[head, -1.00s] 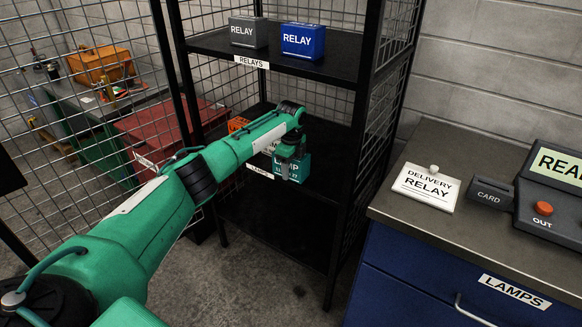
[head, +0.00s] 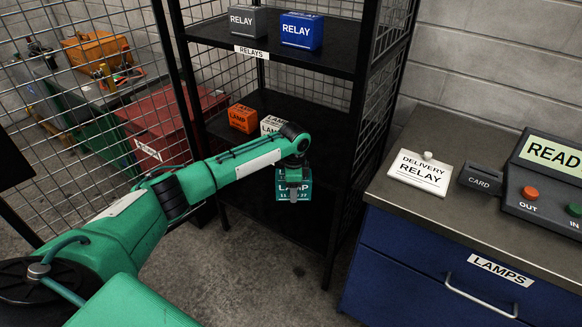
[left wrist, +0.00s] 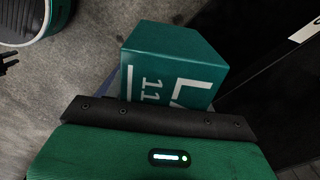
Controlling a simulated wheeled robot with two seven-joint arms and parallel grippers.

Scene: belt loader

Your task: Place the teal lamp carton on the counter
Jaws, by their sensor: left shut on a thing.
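The teal lamp carton (head: 294,187), with white lettering, is held in my left gripper (head: 293,180) in front of the middle shelf. The gripper is shut on it, and the carton hangs clear of the shelf. The carton also shows in the left wrist view (left wrist: 174,66), beyond the dark edge of the gripper; the fingertips are hidden there. The counter (head: 385,188) is at the right, apart from the carton. My right gripper is not in view.
An orange lamp carton (head: 242,118) and a white one (head: 272,125) stand on the middle shelf. A grey relay box (head: 247,21) and a blue one (head: 301,31) stand above. A delivery sign (head: 420,172), card reader (head: 481,179) and button panel (head: 545,185) occupy the counter.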

